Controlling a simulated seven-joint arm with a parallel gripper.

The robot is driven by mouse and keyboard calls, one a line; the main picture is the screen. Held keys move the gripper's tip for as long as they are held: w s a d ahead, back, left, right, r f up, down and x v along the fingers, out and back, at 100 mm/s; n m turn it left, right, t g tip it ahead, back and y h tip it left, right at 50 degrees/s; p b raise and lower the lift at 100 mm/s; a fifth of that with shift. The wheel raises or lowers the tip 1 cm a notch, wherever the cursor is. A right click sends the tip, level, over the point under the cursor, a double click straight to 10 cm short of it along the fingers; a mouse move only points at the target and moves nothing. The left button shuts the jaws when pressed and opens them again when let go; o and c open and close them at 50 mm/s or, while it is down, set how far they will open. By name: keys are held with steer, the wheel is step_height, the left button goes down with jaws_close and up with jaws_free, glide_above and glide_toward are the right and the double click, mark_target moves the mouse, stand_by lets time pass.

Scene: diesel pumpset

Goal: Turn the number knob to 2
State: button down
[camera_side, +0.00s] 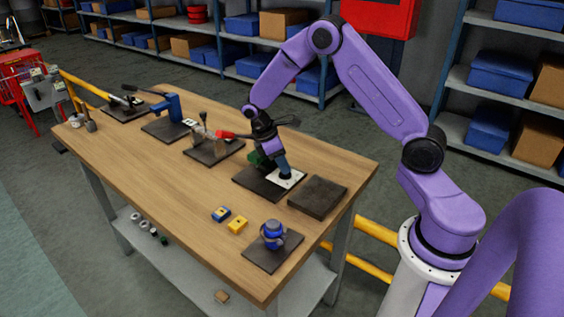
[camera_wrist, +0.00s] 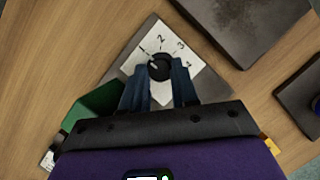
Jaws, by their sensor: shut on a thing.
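The black number knob (camera_wrist: 160,67) sits on a white dial plate (camera_wrist: 205,83) marked 1, 2, 3 and 4 in the wrist view. A small pale mark on the knob's left side appears to lie toward the 1. My gripper (camera_wrist: 160,85) has its blue fingers on either side of the knob, shut on it. In the side view my gripper (camera_side: 284,170) reaches down to the white dial plate (camera_side: 294,182) near the right end of the table. The fingers hide most of the knob there.
A green part (camera_wrist: 95,105) lies close to the left of my fingers. A bare dark plate (camera_side: 317,197) is to the right. A blue valve-like part (camera_side: 272,232) and small blue (camera_side: 221,214) and yellow (camera_side: 238,225) blocks stand nearer the front edge. A red-handled fixture (camera_side: 212,142) is to the left.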

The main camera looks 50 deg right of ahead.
steer(key=shift+m, duration=0.3)
steer(key=m+g+y, duration=0.1)
steer(key=m, duration=0.3)
steer(key=shift+w+d, duration=0.1)
steer(key=shift+w, duration=0.05)
steer(key=shift+d+m+g+y, duration=0.15)
steer(key=shift+m+y, duration=0.3)
steer(key=shift+m, duration=0.55)
steer(key=shift+d+m+g+y, duration=0.1)
steer(key=shift+m+g+y, duration=0.25)
steer(key=shift+m, duration=0.65)
steer(key=c, duration=0.9)
jaws_free()
steer(key=shift+o, duration=0.2)
steer(key=d+v, duration=0.1)
steer(key=v, duration=1.6)
steer(key=shift+a+r, duration=0.3)
steer(key=shift+a, duration=0.05)
